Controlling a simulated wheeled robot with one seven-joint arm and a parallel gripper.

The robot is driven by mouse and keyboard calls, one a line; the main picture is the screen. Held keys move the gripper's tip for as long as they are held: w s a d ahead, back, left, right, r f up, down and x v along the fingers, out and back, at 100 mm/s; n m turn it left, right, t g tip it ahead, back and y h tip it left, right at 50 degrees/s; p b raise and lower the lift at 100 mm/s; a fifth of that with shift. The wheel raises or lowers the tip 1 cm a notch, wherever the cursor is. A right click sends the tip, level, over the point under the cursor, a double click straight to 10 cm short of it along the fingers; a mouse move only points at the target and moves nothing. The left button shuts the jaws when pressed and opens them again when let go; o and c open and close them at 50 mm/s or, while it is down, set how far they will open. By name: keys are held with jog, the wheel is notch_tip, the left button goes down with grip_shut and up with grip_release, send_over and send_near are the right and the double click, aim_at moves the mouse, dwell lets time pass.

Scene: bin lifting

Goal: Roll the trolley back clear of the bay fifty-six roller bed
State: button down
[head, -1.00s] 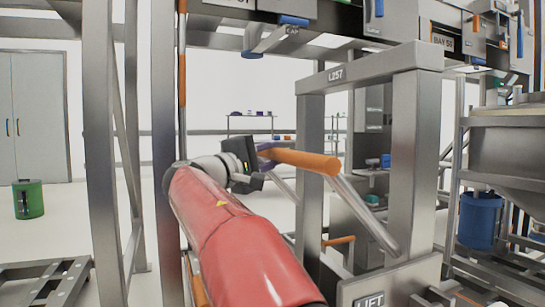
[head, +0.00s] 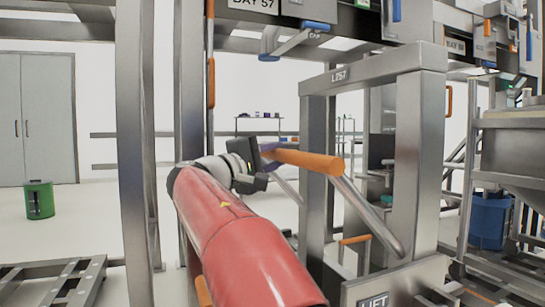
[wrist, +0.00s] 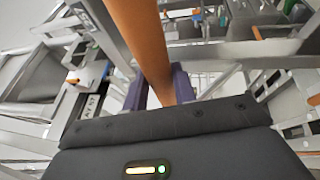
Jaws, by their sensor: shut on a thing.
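The trolley (head: 418,150) is a grey metal frame marked L257 on its top beam and LIFT on a low plate. Its orange handle bar (head: 312,161) sticks out toward me on a sloping grey lever. In the wrist view the purple fingers of my gripper (wrist: 160,88) sit on either side of the orange bar (wrist: 143,40). I cannot clearly make out the roller bed.
A grey upright post (head: 133,150) stands left of my arm. A blue tub (head: 490,220) sits under a grey hopper (head: 515,150) at the right. A green bin (head: 39,199) and a low slatted metal platform (head: 50,285) are at the left, with open floor between them.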

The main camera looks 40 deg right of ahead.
jog(key=shift+r, duration=0.35)
jog(key=c, duration=1.4)
grip_release()
jog(key=shift+w, duration=0.1)
jog(key=shift+o, duration=1.4)
jog(key=shift+f, duration=0.2)
jog(key=v, duration=0.7)
jog(key=shift+a, duration=0.35)
jog(key=shift+f, duration=0.1)
